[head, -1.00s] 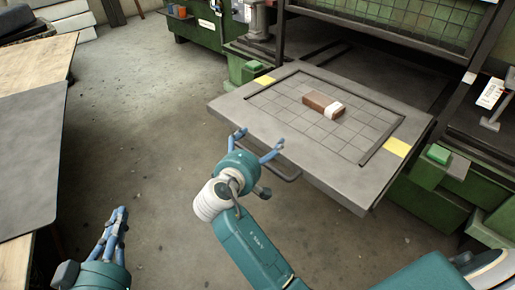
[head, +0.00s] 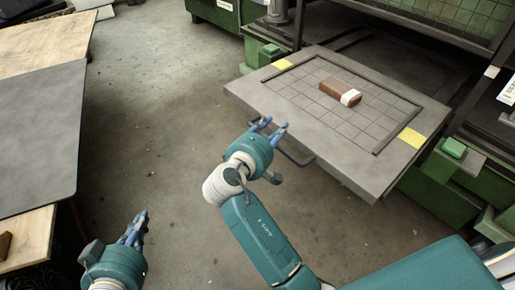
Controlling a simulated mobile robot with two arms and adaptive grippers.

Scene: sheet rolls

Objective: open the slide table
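The slide table (head: 245,92) is a grey slab with a grid top, sticking out from the green machine. A dark bar handle (head: 297,158) runs along its front edge. My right gripper (head: 273,127) is at this edge, over the handle's left part, which it hides. Its blue fingertips are drawn in but still a little apart. I cannot tell whether the handle is between them. My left gripper (head: 136,228) is low at the left, above the floor and away from the table. Its fingers overlap in view and hold nothing that I can see.
A brown block with a white band (head: 340,92) lies on the slide table. Yellow patches mark its sides. A green button box (head: 454,148) stands at the right. A workbench with a grey sheet (head: 40,135) is at the left. The floor between is clear.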

